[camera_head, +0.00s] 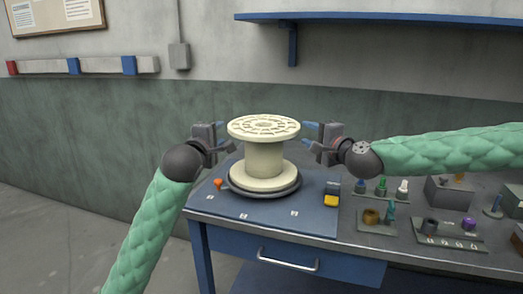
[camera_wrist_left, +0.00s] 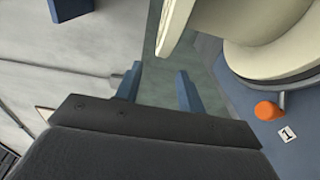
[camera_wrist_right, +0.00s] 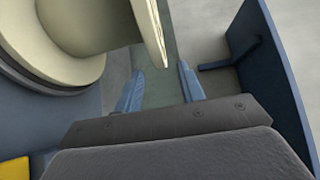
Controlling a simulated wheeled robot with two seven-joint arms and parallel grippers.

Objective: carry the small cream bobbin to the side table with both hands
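The cream bobbin (camera_head: 264,160) stands upright on a dark round base (camera_head: 236,188) on the blue mat of the workbench. Its flange shows in the left wrist view (camera_wrist_left: 176,22) and in the right wrist view (camera_wrist_right: 150,30). My left gripper (camera_head: 225,136) is open at the left of the upper flange, its fingers (camera_wrist_left: 158,88) empty. My right gripper (camera_head: 309,136) is open at the right of the upper flange, its fingers (camera_wrist_right: 162,88) empty. In both wrist views the flange edge lies just beyond and to one side of the fingertips. I cannot identify the side table.
A yellow-and-grey item (camera_head: 331,200) and an orange knob (camera_head: 218,183) sit near the base. Trays with small parts (camera_head: 450,232) and a grey box (camera_head: 448,193) fill the bench's right side. A blue shelf (camera_head: 400,19) hangs above.

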